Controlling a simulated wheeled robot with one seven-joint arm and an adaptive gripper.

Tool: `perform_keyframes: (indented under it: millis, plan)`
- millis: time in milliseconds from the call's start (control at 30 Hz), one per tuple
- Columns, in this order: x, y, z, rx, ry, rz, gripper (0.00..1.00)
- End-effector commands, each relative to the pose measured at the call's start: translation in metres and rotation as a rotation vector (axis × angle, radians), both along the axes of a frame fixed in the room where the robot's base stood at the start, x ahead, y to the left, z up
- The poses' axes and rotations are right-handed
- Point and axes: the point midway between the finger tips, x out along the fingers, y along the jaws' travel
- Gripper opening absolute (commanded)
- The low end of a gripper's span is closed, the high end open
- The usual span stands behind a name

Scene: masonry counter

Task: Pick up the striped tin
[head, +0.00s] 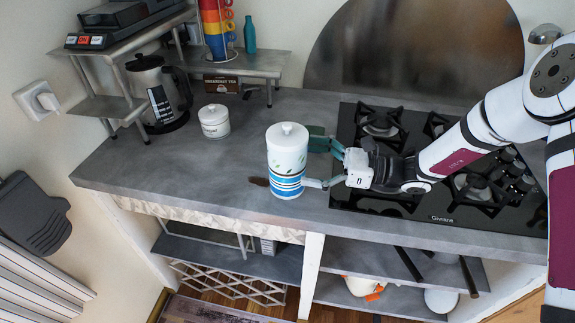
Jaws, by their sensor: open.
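The striped tin (287,160) is a tall white cylinder with a knobbed lid, leaf marks and blue stripes round its lower half. It stands upright on the grey counter (225,180) near the front edge. My gripper (322,164) reaches in from the right, level with the tin's middle and lower part. Its two fingers are spread, with their tips at the tin's right side. One finger is towards the back, the other towards the front. I cannot tell whether either tip touches the tin.
A small white lidded jar (214,122) stands behind and left of the tin. Behind the gripper is a dark green object (318,134). A black gas hob (345,130) lies right, under my arm. A metal shelf (262,64) holds stacked coloured mugs (218,30) and a teal bottle (250,36).

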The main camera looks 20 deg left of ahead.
Motion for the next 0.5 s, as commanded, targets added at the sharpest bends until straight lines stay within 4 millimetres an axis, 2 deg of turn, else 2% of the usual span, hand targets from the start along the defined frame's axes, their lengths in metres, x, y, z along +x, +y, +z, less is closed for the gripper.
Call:
perform_keyframes:
  millis: [167,400,500]
  plan:
    - [-0.004,0.015,0.000,0.000,0.000,0.002,0.97]
    - [-0.010,0.047,-0.001,-0.001,0.000,0.002,0.97]
    - [-0.011,0.052,-0.001,-0.001,0.000,0.000,0.97]
